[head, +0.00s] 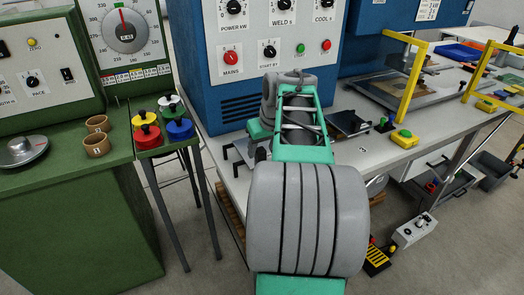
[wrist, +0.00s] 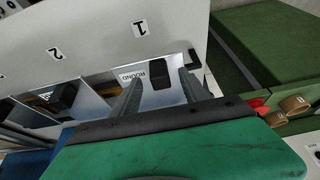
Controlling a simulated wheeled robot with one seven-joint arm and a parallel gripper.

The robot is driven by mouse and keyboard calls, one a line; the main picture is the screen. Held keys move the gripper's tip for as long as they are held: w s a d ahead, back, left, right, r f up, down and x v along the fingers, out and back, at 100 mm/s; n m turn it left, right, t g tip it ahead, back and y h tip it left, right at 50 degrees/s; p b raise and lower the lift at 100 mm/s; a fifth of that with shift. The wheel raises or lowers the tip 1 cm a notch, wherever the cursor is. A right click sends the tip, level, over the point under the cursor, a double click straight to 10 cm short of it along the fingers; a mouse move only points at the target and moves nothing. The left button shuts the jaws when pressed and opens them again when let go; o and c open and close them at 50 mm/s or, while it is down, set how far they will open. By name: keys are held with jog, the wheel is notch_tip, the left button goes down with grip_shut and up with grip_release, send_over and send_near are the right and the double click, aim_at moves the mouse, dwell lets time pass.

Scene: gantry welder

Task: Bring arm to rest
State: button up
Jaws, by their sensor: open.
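My arm (head: 308,215) reaches forward from the bottom of the head view over the front of the blue machine and the grey bench. Its grey and green links hide part of both. I cannot make out the fingers in the head view. In the wrist view my gripper (wrist: 161,77) has its two grey fingers apart with nothing held between them. Beyond the fingers is a pale surface with a black block (wrist: 162,85) and a label; I cannot tell how far the fingertips are from it.
A blue control cabinet (head: 215,62) with knobs stands behind the arm. Left is a green bench (head: 75,215) with brown rings (head: 97,145) and coloured pots (head: 180,129). Right, yellow posts (head: 405,80) rise from the grey bench. A small grey control box (head: 413,230) is at lower right.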

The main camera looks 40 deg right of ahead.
jog(key=d+v, duration=0.1)
jog(key=v, duration=0.5)
jog(key=w+a+f+n, duration=0.1)
jog(key=w+a+f, duration=0.1)
jog(key=a, duration=1.1)
jog(key=s+a+f, duration=0.3)
jog(key=a, duration=0.3)
jog(key=s+a+f+n+p, duration=0.1)
jog(key=s+a+f, duration=0.2)
jog(key=a, duration=0.3)
jog(key=s+a+f+n+g+y, duration=0.1)
jog(key=s+a+f, duration=0.2)
jog(key=a, duration=0.3)
jog(key=shift+s+f, duration=0.3)
jog(key=shift+a, duration=0.1)
